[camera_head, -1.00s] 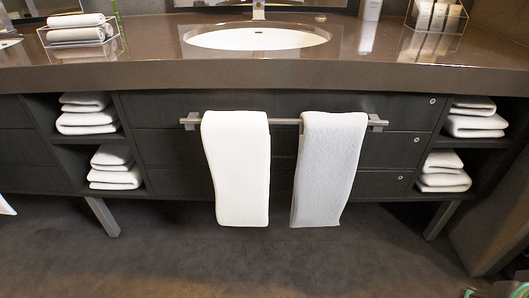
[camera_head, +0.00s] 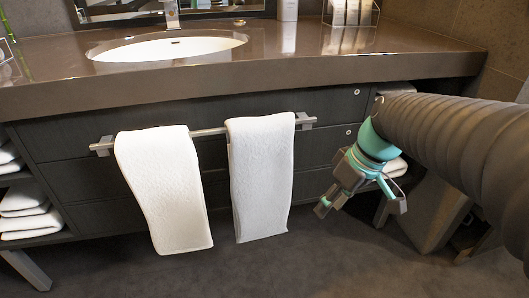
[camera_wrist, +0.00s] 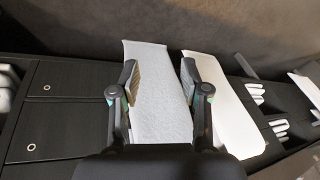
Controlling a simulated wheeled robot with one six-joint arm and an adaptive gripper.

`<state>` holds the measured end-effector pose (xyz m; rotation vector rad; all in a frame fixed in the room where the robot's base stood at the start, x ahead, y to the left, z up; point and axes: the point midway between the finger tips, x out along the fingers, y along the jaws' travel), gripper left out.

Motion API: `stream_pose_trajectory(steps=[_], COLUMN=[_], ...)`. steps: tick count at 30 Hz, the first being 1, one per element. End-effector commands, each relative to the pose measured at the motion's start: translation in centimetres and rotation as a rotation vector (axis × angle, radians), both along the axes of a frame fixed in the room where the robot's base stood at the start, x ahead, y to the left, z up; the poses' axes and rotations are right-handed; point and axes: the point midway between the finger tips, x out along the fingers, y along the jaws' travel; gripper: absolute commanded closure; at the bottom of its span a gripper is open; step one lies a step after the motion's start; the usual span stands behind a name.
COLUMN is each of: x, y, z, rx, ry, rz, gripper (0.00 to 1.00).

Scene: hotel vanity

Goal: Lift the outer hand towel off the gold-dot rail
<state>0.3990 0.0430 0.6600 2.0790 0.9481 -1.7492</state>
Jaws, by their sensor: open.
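A grey metal rail (camera_head: 210,131) on the dark drawer front carries two hand towels side by side. The left towel (camera_head: 165,190) is white, and the right towel (camera_head: 261,180) is slightly greyer. I cannot make out a gold dot on the rail. My gripper (camera_head: 362,203) is open and empty, in front of the cabinet and apart from the right towel, to its right in the head view. In the wrist view, the greyer towel (camera_wrist: 158,105) shows between the open fingers, and the white towel (camera_wrist: 217,105) shows to the right.
The brown counter (camera_head: 300,57) with a sink (camera_head: 166,47) overhangs the drawers. Folded white towels (camera_head: 27,210) sit in an open shelf at the left; more are at the right, partly behind my arm. The floor (camera_head: 330,270) below the hanging towels is clear.

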Motion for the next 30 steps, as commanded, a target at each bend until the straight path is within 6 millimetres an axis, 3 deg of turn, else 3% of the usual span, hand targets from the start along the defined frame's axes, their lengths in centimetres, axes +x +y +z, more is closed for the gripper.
stream_pose_trajectory(steps=[1,11,21,30], x=[1.4,9.5,17.5,21.0], y=[0.2,1.4,1.2,0.5], z=[-1.2,-6.4,-13.6,-17.8], rx=[0.034,0.33,0.683,0.851], ry=[0.02,0.001,-0.23,-0.446], rz=[0.06,0.476,0.816,0.954], gripper=[0.54,0.54,0.54,0.54])
